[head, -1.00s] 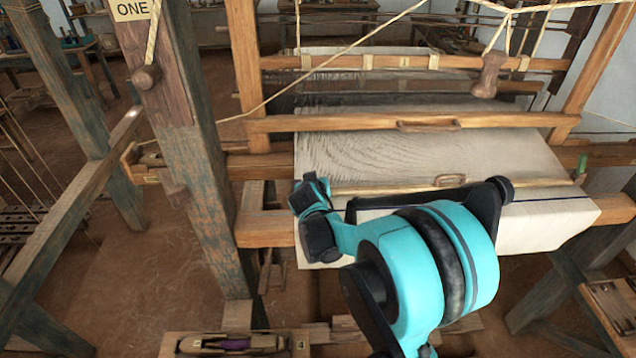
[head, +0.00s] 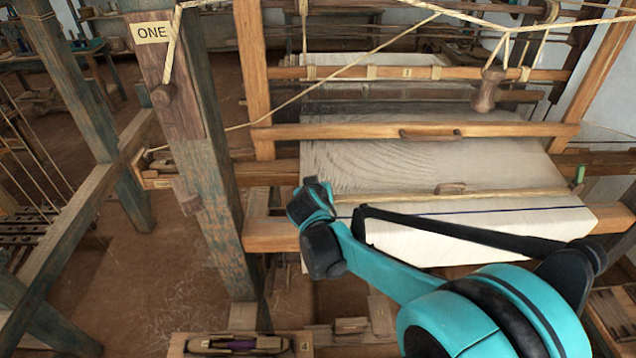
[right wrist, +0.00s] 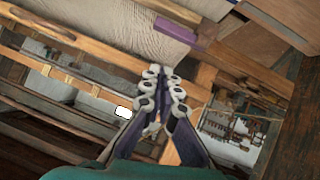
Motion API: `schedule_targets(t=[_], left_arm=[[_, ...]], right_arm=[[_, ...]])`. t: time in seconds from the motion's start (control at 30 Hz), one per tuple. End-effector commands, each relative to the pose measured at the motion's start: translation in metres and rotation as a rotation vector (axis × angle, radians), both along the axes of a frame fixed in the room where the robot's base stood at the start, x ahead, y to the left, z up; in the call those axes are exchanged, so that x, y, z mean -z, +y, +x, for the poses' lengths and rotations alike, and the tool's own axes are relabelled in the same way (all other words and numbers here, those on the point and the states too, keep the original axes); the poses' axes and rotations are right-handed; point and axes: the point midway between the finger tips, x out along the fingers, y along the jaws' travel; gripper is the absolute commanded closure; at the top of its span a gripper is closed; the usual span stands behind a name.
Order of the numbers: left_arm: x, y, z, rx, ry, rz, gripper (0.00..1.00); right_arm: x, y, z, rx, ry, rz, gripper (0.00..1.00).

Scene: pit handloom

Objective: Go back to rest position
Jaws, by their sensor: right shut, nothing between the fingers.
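My right gripper (right wrist: 161,78) shows in the right wrist view with its fingers together and nothing between them. In that view it points over wooden loom beams, with the pale cloth (right wrist: 140,35) near the top. In the head view my right arm reaches in from the lower right, over the front of the loom. Its fingers cannot be made out there. My left gripper is in neither view.
The loom's cloth (head: 420,165) spans the centre, under the wooden beater (head: 350,131). A post marked ONE (head: 190,130) stands left of it. A shuttle (head: 238,344) lies in a wooden tray at the bottom. Bare floor (head: 150,260) shows at left.

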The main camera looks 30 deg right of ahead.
Motion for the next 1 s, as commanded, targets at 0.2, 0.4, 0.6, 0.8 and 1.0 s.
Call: schedule_targets(t=[0.2,0.4,0.6,0.8,1.0], left_arm=[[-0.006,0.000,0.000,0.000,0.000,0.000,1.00],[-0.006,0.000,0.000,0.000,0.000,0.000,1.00],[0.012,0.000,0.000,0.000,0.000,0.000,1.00],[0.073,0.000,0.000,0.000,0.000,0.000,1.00],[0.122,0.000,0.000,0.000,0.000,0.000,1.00]], right_arm=[[-0.014,0.011,-0.017,-0.002,0.000,-0.001,1.00],[-0.016,0.013,-0.021,0.000,-0.001,-0.001,1.00],[0.004,0.029,-0.034,-0.030,0.026,0.027,1.00],[0.079,0.098,-0.091,-0.186,0.140,0.144,1.00],[0.148,0.168,-0.152,-0.382,0.243,0.258,1.00]])
